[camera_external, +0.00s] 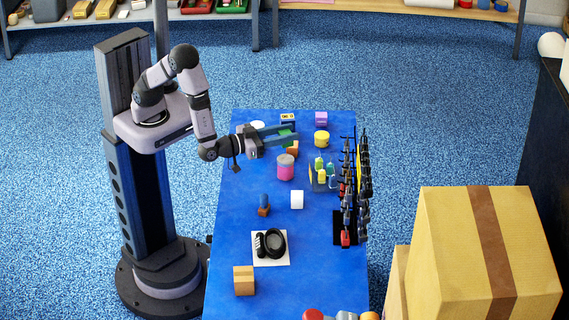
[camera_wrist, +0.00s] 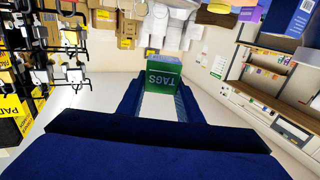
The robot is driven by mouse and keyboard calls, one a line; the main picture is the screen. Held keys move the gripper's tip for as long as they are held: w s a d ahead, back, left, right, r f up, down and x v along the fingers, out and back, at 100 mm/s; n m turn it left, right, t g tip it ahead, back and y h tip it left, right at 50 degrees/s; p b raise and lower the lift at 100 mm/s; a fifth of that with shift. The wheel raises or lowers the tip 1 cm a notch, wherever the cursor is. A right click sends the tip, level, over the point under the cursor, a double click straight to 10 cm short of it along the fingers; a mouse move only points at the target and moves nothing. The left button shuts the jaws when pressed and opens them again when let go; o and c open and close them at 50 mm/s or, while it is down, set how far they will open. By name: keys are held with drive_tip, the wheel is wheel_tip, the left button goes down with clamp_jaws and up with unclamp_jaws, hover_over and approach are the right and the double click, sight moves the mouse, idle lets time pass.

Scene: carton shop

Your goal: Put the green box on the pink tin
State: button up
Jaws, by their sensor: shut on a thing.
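The green box (camera_external: 286,132) is between the fingers of my gripper (camera_external: 282,133), near the far end of the blue table. In the wrist view the green box (camera_wrist: 163,78) shows white lettering "TAGS", with a finger of my gripper (camera_wrist: 160,95) on each side. My gripper is shut on it and holds it above the table. The pink tin (camera_external: 286,172), with a grey upper band, stands upright on the table, nearer the camera than the green box and apart from it. Its top is bare. The tin is not recognisable in the wrist view.
A brown block (camera_external: 292,149) stands just behind the pink tin. The blue table (camera_external: 235,215) is clear left of the tin.

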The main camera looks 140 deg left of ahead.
sight(286, 159)
drive_tip(key=shift+f, duration=2.85)
drive_tip(key=shift+f, duration=0.1)
drive_tip(key=shift+f+b, duration=0.15)
drive_tip(key=shift+b, duration=0.15)
drive_tip(key=o, duration=1)
drive_tip(key=shift+o, duration=0.2)
drive_tip(key=shift+r+p, duration=0.3)
drive_tip(key=shift+s+d+f, duration=0.1)
drive_tip(key=shift+d, duration=0.15)
drive_tip(key=b+v, duration=0.1)
drive_tip(key=v, duration=1)
drive_tip(key=shift+s+d+b, duration=0.15)
drive_tip(key=shift+d+b, duration=0.05)
drive_tip(key=shift+b, duration=0.15)
